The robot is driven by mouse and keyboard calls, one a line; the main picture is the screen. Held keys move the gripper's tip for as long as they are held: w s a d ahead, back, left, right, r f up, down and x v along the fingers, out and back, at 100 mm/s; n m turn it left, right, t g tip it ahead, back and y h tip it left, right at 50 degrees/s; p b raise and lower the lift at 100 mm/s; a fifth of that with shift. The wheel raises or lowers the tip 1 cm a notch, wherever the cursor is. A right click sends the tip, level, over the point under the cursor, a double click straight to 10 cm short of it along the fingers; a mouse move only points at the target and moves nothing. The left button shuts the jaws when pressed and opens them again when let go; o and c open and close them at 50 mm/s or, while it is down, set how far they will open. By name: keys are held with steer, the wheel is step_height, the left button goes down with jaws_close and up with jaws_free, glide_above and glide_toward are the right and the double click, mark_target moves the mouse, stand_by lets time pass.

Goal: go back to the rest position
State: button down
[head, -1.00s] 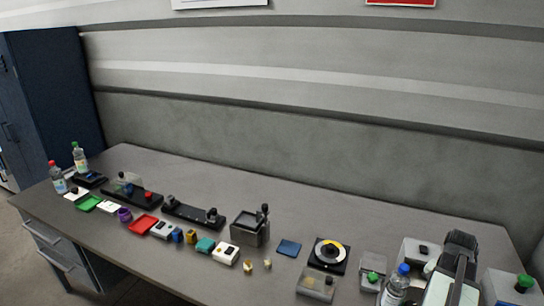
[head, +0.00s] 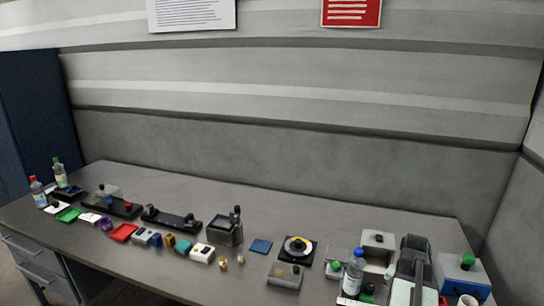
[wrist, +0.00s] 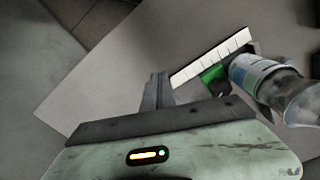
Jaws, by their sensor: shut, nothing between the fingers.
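My gripper shows in the wrist view (wrist: 160,92) with its fingers together and nothing between them. It is over the grey bench (wrist: 120,60), beside a clear bottle with a white and blue label (wrist: 255,75). A white strip with tick marks (wrist: 212,58) and a green thing (wrist: 213,74) lie just right of the fingertips. In the head view, my arm (head: 412,265) stands at the bench's right, next to the blue-capped bottle (head: 355,270). The fingertips are hard to make out there.
A blue box with a green button (head: 463,275) is right of my arm, and a grey box (head: 378,243) is behind it. A black dial (head: 298,248), a blue pad (head: 261,246) and a red tray (head: 123,232) lie leftward. The back of the bench is clear.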

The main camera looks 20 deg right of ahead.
steer(key=w+a+n, duration=0.3)
steer(key=w+a, duration=0.3)
steer(key=a, duration=0.5)
steer(key=w+a+n, duration=0.3)
steer(key=w+a, duration=0.4)
steer(key=a, duration=0.5)
steer(key=a+n, duration=0.6)
steer(key=a, duration=1.2)
steer(key=c, duration=2.1)
jaws_free()
steer(key=shift+c, duration=0.2)
